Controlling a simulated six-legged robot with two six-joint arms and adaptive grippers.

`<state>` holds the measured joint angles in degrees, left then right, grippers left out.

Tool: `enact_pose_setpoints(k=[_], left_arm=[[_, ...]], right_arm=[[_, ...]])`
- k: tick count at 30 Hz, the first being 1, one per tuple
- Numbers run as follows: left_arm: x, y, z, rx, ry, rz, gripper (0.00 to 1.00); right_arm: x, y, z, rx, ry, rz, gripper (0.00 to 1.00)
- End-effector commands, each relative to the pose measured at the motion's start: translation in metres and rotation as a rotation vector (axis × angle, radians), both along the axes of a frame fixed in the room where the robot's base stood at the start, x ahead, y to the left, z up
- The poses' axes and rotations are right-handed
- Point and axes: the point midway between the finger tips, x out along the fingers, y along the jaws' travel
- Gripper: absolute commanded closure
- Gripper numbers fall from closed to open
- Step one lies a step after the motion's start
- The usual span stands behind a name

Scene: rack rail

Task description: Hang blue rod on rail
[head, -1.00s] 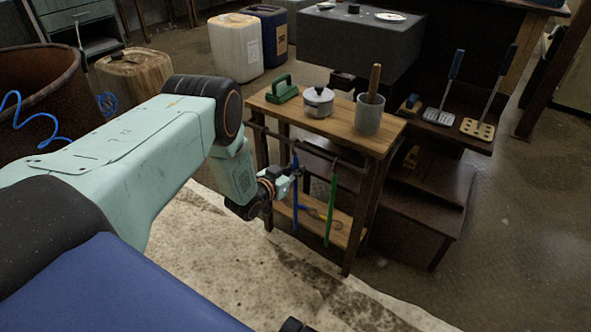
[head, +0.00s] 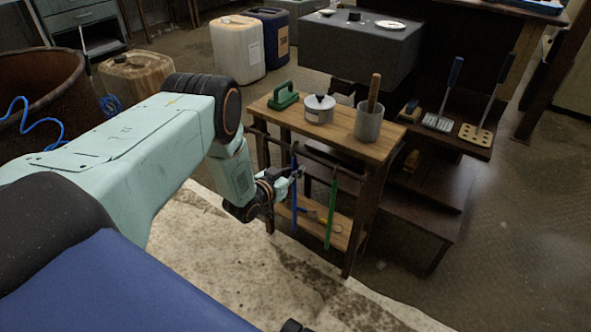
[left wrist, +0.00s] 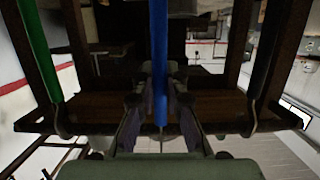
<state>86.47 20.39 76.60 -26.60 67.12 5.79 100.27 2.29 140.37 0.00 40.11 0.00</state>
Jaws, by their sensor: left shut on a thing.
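The blue rod (head: 295,208) hangs upright at the front of the wooden cart, below the dark rail (head: 331,160). My left gripper (head: 298,173) is shut on it near its upper end. In the left wrist view the blue rod (left wrist: 160,62) runs between the two fingers (left wrist: 160,112), with a thin wire at its end close to the rail (left wrist: 100,106). I cannot tell whether its hook is over the rail. A green rod (head: 332,212) hangs on the rail to the right; it also shows in the left wrist view (left wrist: 37,50). My right gripper is not in view.
The cart top (head: 300,130) holds a green-handled block (head: 284,97), a lidded pot (head: 319,108) and a grey cup (head: 368,123). Small items lie on the lower shelf (head: 340,235). A dark stepped stand (head: 437,185) is at the right.

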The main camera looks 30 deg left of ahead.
Motion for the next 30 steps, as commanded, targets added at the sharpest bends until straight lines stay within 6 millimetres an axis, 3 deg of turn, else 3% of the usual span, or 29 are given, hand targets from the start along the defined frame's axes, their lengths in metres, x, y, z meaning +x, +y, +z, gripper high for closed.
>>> enact_pose_setpoints(k=[13,30], left_arm=[[-0.004,0.001,0.003,0.0,0.001,0.0,1.0],[-0.038,0.004,0.004,0.0,0.001,0.001,1.0]], right_arm=[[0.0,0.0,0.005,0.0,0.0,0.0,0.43],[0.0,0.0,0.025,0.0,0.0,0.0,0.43]])
